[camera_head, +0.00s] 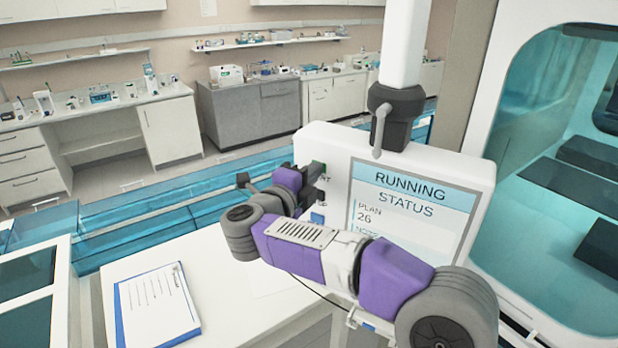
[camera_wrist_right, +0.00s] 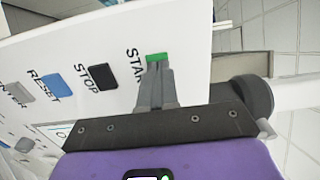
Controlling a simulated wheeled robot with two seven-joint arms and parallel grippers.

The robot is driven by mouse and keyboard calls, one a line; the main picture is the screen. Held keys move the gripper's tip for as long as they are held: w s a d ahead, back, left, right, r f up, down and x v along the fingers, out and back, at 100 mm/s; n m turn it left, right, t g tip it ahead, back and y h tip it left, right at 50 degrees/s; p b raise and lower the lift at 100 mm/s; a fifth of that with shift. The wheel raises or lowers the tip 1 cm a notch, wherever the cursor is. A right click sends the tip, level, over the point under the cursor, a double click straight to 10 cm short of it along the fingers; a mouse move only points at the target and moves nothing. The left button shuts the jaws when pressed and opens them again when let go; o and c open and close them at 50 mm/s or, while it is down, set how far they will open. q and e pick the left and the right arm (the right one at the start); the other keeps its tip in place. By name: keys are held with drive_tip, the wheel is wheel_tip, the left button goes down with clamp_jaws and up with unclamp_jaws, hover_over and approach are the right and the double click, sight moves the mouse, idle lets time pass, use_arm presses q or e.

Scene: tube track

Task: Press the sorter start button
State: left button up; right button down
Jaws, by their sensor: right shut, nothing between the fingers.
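The sorter's control panel (camera_head: 335,150) is a white box with a screen reading "RUNNING STATUS". Its green start button (camera_wrist_right: 157,57) sits beside the word START, partly hidden in the wrist view. In the head view my right gripper (camera_head: 310,175) reaches the panel's left side. My left gripper is not in view.
A black STOP button (camera_wrist_right: 102,77) and a blue RESET button (camera_wrist_right: 59,86) lie beside START. A clipboard (camera_head: 157,305) lies on the white table (camera_head: 225,270). Blue transparent rails (camera_head: 140,235) run behind. A glass-fronted machine (camera_head: 560,200) stands at the right.

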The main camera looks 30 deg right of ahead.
drive_tip(key=shift+d, duration=0.35)
drive_tip(key=b+v, duration=0.2)
drive_tip(key=v, duration=1.2)
drive_tip(key=shift+a, duration=0.3)
drive_tip(key=shift+w, duration=0.1)
